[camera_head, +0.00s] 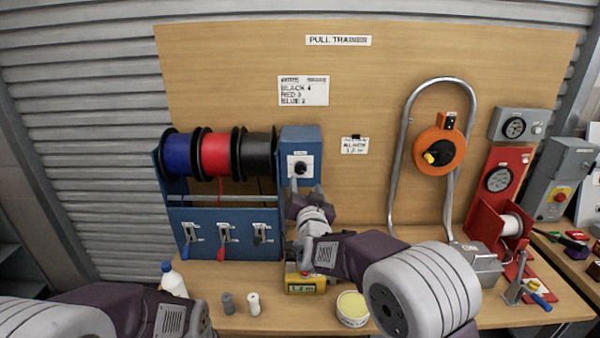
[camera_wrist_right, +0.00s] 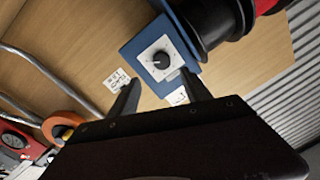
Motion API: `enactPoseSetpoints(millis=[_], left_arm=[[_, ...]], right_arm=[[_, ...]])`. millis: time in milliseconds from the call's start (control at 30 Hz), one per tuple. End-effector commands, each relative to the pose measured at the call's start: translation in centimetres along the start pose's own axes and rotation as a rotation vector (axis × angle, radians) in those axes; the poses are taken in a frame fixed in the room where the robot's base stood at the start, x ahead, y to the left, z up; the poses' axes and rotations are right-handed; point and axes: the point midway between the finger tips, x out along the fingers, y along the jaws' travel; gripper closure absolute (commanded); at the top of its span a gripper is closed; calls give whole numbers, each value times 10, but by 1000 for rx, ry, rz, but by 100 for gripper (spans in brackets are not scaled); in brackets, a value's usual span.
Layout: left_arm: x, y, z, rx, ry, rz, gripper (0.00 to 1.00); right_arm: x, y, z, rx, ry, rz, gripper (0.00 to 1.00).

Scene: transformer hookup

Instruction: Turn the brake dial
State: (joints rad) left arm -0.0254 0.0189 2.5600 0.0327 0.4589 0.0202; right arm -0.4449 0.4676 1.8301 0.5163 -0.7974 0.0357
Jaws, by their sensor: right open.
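The brake dial (camera_head: 300,168) is a black knob on a white plate on the front of a blue box (camera_head: 301,139), right of the wire spools. In the right wrist view the dial (camera_wrist_right: 161,60) shows with a white pointer mark, ahead of and between the fingers. My right gripper (camera_head: 302,186) is open just below the dial in the head view; its two fingers also show in the right wrist view (camera_wrist_right: 162,92), apart and empty. They do not appear to touch the knob. My left arm shows at the lower left, but its gripper is not visible.
Blue, red and black spools (camera_head: 215,153) sit left of the box above several levers. A yellow meter (camera_head: 305,282), a tub (camera_head: 352,309) and a white bottle (camera_head: 173,280) stand on the bench. An orange reel (camera_head: 440,151) hangs right. Board space right of the box is mostly clear.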

Motion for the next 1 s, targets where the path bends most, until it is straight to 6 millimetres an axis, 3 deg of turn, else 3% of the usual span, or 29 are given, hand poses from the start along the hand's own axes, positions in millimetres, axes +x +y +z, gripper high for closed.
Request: enactPoseSetpoints(millis=[200,400,767,1000], left_arm=[[-19,0,-2,-1,0,0,64],[-29,0,-3,0,0,0,64],[-30,0,-3,0,0,0,64],[-30,0,-3,0,0,0,64]], right_arm=[[45,0,-3,-1,-1,2,44],[76,0,-2,-1,-1,1,44],[84,1,0,-1,-1,0,44],[84,1,0,-1,-1,0,100]])
